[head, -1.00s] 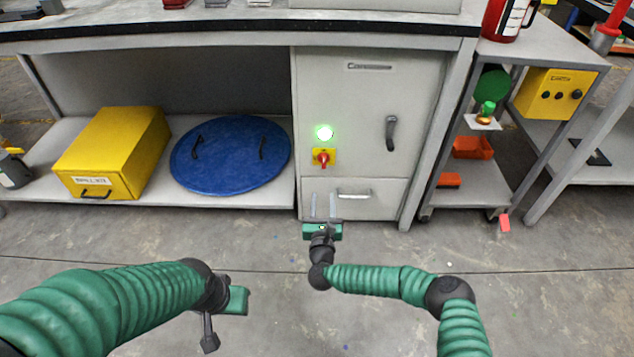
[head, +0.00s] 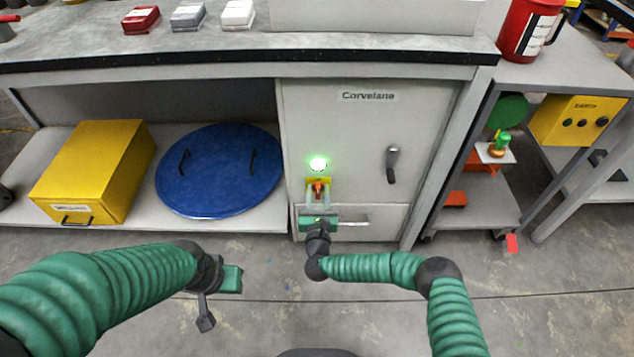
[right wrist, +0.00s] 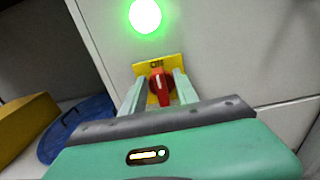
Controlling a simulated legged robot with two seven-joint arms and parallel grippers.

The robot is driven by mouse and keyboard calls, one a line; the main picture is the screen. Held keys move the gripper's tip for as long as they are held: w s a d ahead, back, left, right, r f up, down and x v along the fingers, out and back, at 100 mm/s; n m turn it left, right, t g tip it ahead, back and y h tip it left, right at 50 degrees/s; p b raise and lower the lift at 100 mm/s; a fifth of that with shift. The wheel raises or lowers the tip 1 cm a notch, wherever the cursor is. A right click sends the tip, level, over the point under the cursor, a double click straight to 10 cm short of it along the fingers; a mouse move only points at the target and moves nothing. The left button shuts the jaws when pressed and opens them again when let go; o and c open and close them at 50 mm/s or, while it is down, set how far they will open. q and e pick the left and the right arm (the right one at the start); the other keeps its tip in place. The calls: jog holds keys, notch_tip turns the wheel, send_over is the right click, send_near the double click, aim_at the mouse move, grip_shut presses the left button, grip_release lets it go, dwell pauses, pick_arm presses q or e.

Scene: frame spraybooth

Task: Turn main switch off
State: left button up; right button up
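The main switch is a red rotary knob on a yellow plate (head: 326,182) on the grey cabinet front, below a glowing green lamp (head: 318,163). In the right wrist view the red knob (right wrist: 161,87) stands about upright on its yellow plate (right wrist: 172,68), under the green lamp (right wrist: 145,15). My right gripper (head: 318,190) is open, its two fingers pointing at the switch, one on each side of the knob. I cannot tell whether they touch it. My left gripper (head: 230,279) is low at the left, away from the cabinet; its fingers are not clear.
The cabinet (head: 345,130) has a dark handle (head: 392,165) right of the switch and a drawer with a bar handle below. A blue round lid (head: 215,190) and a yellow box (head: 95,172) lie on the shelf at left. A cart (head: 470,200) stands at right. The floor in front is clear.

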jog(key=shift+s+r, duration=0.1)
jog(key=shift+r, duration=0.05)
jog(key=shift+c, duration=0.3)
grip_shut()
